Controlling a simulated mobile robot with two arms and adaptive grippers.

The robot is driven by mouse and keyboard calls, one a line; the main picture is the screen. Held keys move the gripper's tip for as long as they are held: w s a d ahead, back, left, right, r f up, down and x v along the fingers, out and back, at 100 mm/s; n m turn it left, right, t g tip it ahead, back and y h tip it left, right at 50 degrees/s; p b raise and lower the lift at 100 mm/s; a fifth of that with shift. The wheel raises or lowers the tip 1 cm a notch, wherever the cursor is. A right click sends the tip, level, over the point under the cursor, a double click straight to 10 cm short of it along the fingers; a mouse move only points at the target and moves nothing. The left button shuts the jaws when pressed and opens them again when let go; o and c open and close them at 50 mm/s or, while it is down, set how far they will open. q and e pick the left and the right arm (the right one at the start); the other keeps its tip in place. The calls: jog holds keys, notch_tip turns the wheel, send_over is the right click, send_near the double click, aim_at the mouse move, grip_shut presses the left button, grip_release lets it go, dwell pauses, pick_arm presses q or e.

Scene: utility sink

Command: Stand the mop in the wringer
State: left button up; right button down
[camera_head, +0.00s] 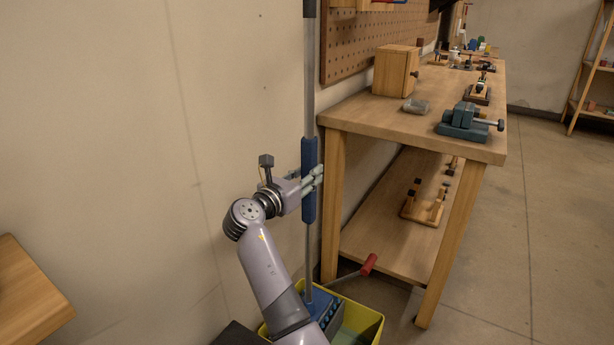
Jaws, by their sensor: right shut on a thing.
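The mop stands about upright, its grey pole (308,255) running from the top edge of the view down to the bucket, with a blue grip sleeve (309,215) partway up. My right gripper (314,180) is shut on the mop at this sleeve. The blue wringer (322,303) sits at the yellow bucket (372,328), and a lever with a red handle (368,264) sticks out up and right. The pole's lower end meets the blue wringer area in the picture. I cannot make out the mop head or how deep it sits. My left gripper is out of view.
A wooden workbench (360,112) stands just right of the mop, bearing a wooden box (395,71) and a teal vise (462,122). The plain wall is close behind on the left. A wooden top (28,300) shows at lower left. Floor at the right is clear.

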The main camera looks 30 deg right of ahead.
aim_at(306, 208)
notch_tip(306, 208, down, 7)
jog(key=shift+r+b, duration=0.2)
jog(key=shift+b, duration=0.95)
jog(key=shift+f, duration=0.75)
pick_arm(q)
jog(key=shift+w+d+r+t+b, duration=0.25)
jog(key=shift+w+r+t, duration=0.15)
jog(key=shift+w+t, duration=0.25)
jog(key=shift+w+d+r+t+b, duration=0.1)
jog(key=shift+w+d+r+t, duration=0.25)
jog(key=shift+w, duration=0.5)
pick_arm(e)
jog(key=shift+f, duration=0.6)
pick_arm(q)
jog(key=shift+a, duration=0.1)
pick_arm(e)
jog(key=c, duration=1.2)
grip_release()
